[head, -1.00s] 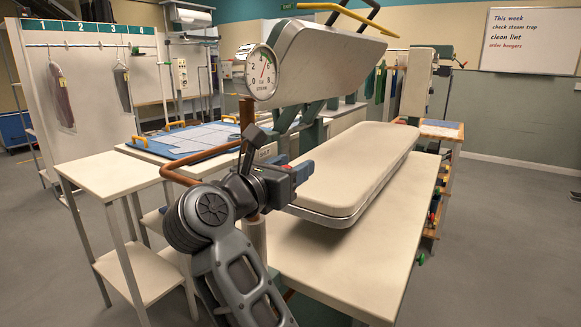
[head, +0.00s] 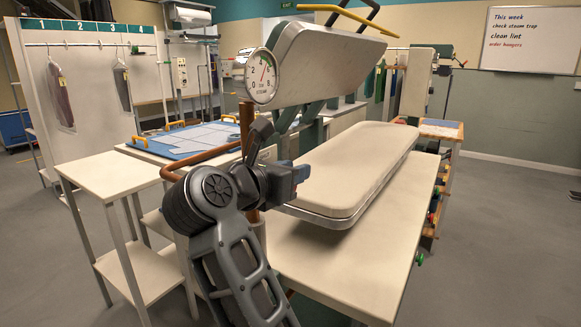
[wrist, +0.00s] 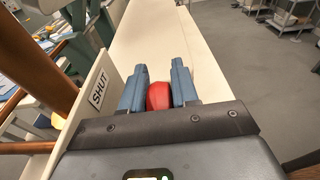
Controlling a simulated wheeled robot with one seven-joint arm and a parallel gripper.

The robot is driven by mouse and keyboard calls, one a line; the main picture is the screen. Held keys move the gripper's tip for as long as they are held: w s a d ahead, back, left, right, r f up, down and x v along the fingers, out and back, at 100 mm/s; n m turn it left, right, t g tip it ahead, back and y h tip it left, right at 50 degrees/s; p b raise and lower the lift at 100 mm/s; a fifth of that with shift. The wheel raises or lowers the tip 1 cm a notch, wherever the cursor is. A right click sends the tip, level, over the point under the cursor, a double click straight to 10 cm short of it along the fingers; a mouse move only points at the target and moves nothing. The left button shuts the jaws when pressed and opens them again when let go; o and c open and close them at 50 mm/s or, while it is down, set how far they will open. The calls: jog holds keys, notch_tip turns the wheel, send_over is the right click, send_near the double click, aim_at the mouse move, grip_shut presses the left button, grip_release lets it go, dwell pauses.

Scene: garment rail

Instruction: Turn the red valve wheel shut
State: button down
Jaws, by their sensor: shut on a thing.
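The red valve wheel (wrist: 158,97) shows in the wrist view only as a rounded red piece between the two blue fingers. My gripper (wrist: 161,72) is shut on it, with one finger on each side. In the head view my gripper (head: 301,174) is beside the copper pipe, in front of the pressing board, and its wrist hides the wheel. A white plate marked SHUT (wrist: 98,90) stands just left of the fingers in the wrist view. How far the wheel is turned cannot be told.
A round pressure gauge (head: 262,75) sits above the copper pipe (head: 247,120). The padded pressing board (head: 355,165) lies close to the right of my gripper, under the raised metal press head (head: 325,60). A white side table (head: 110,172) stands left. Grey floor is open at right.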

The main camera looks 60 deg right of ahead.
jog(key=shift+d+f+y+p, duration=0.15)
jog(key=shift+f+y+p, duration=0.1)
jog(key=shift+y, duration=0.75)
jog(key=shift+d+f+y+p, duration=0.1)
jog(key=shift+f+y, duration=0.1)
jog(key=shift+y, duration=0.8)
jog(key=c, duration=0.9)
grip_release()
jog(key=shift+c, duration=0.2)
jog(key=v, duration=0.7)
jog(key=shift+a+r+b, duration=0.25)
jog(key=shift+a+b, duration=0.05)
jog(key=shift+b, duration=0.05)
jog(key=shift+a, duration=0.1)
